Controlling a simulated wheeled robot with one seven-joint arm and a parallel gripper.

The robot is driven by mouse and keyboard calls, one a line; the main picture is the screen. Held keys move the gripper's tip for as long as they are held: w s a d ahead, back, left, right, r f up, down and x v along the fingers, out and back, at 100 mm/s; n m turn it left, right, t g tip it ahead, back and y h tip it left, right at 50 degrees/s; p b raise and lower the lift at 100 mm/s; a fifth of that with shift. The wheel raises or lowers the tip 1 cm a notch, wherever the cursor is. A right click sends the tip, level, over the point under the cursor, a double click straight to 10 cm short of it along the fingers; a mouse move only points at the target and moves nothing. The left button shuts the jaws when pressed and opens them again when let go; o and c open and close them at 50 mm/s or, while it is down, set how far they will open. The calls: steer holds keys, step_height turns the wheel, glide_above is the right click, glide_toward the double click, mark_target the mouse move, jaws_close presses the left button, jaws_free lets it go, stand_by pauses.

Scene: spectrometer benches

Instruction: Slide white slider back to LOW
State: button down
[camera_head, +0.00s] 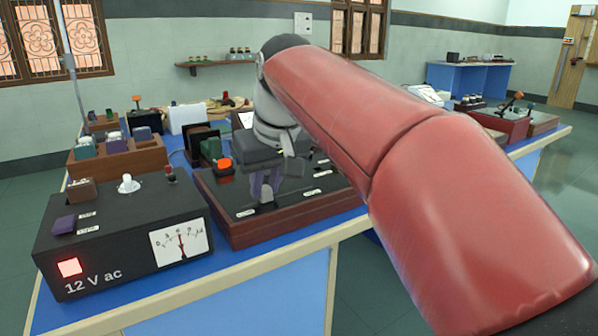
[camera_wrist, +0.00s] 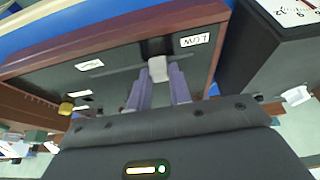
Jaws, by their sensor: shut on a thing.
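The white slider (camera_wrist: 157,68) is a small pale knob on a black panel (camera_wrist: 118,72) in a wooden frame. In the wrist view it sits between the tips of my gripper's purple fingers (camera_wrist: 160,78), which are shut on it. The LOW label (camera_wrist: 194,40) lies close to the knob, just to its upper right. In the head view my gripper (camera_head: 265,186) points down onto the wood-framed panel, near the small white label (camera_head: 245,212) at its left end. The knob is hard to make out there, largely hidden by the fingers.
A black 12 V ac supply box (camera_head: 120,235) with a dial meter and white knob stands left of the panel. Wooden blocks and boxes (camera_head: 117,160) crowd the bench behind. The blue bench front edge (camera_head: 290,255) is clear.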

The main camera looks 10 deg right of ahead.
steer(key=shift+s+a, duration=0.3)
steer(key=shift+a, duration=0.65)
steer(key=shift+s+a, duration=0.3)
steer(key=shift+a, duration=0.65)
steer(key=c, duration=1.3)
jaws_free()
steer(key=shift+a, duration=0.15)
steer(key=p+v, duration=0.1)
steer(key=v, duration=0.7)
steer(key=shift+p, duration=0.3)
steer(key=shift+f, duration=0.1)
steer(key=s+d+f+m, duration=0.1)
steer(key=s+d+f, duration=0.2)
steer(key=s+f, duration=0.2)
steer(key=s+d+f+m+t+h, duration=0.1)
steer(key=s+d+f, duration=0.3)
steer(key=f, duration=0.7)
steer(key=s+d+f+m, duration=0.1)
steer(key=s+d+f, duration=0.3)
steer(key=s+f, duration=0.2)
step_height(320, 180, down, 3)
steer(key=shift+r+m, duration=0.1)
steer(key=shift+m, duration=0.2)
